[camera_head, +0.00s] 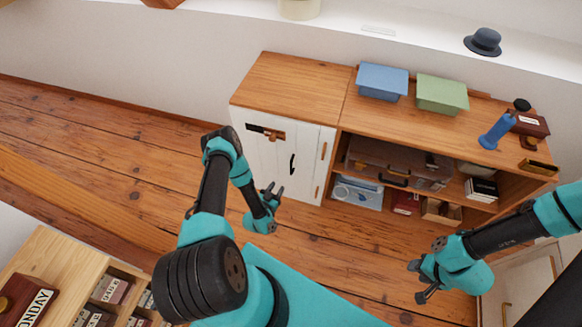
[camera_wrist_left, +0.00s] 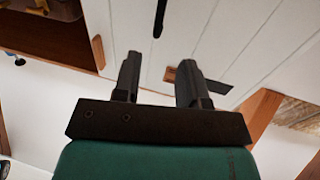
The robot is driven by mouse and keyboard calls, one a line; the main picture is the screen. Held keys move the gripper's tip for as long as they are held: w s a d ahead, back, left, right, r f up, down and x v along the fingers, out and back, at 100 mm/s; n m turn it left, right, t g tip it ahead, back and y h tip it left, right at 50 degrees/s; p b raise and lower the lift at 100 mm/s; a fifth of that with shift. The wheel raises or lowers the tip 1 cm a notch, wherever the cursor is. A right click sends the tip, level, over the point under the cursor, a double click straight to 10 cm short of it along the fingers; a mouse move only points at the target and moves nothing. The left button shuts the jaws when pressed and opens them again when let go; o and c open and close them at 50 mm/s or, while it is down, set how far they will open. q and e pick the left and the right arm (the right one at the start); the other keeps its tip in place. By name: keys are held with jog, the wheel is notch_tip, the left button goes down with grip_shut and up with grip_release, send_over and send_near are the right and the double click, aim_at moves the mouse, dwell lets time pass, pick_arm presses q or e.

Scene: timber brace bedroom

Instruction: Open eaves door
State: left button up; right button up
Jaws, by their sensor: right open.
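The white eaves door (camera_head: 270,160) is the planked front of the wooden cabinet and stands shut. A black handle (camera_head: 292,164) is upright on it. A small wooden latch piece (camera_head: 273,134) sits by a dark slot near the top. My left gripper (camera_head: 273,188) is in front of the door, low and apart from the handle, with its fingers spread and empty. In the left wrist view the door planks (camera_wrist_left: 220,45), the handle (camera_wrist_left: 159,18) and the dark slot (camera_wrist_left: 214,84) show beyond the fingers. My right gripper (camera_head: 416,282) is open and empty at the lower right.
Open shelves (camera_head: 400,180) with boxes and a case adjoin the door on the right. A desk organiser (camera_head: 110,290) is at lower left. Floor (camera_head: 130,160) left of the cabinet is clear.

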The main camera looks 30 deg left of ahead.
aim_at(291, 167)
pick_arm(q)
jog(key=w, duration=1.3)
jog(key=shift+w+a, duration=0.2)
jog(key=shift+w, duration=0.15)
jog(key=shift+c, duration=0.5)
grip_shut()
